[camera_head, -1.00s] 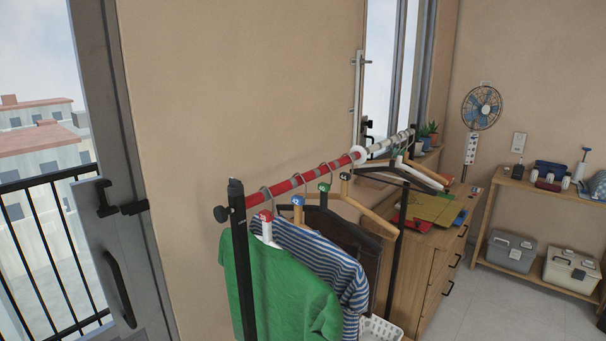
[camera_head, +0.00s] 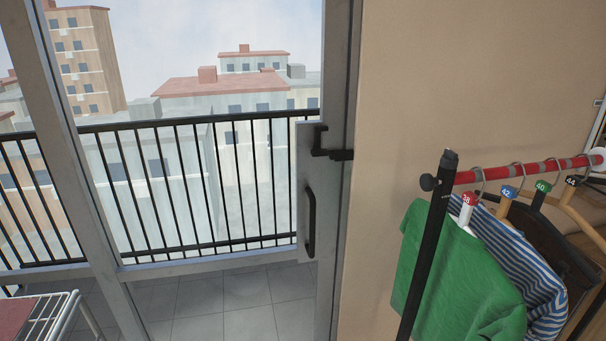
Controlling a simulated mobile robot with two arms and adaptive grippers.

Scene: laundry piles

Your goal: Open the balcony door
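The balcony door (camera_head: 337,120) is a grey-framed glass door in the middle of the head view, with the balcony seen through it. A black pull handle (camera_head: 310,222) is fixed upright on its right-hand frame. A black latch (camera_head: 322,142) sits above the handle and reaches a black piece at the frame edge by the wall. The door looks shut. Neither gripper is in view.
A clothes rack (camera_head: 429,245) with a green shirt (camera_head: 458,285) and a striped shirt (camera_head: 520,262) stands right of the door. A white wire rack (camera_head: 52,312) is at the lower left. Balcony railing (camera_head: 200,185) and tiled floor (camera_head: 215,300) lie beyond the glass.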

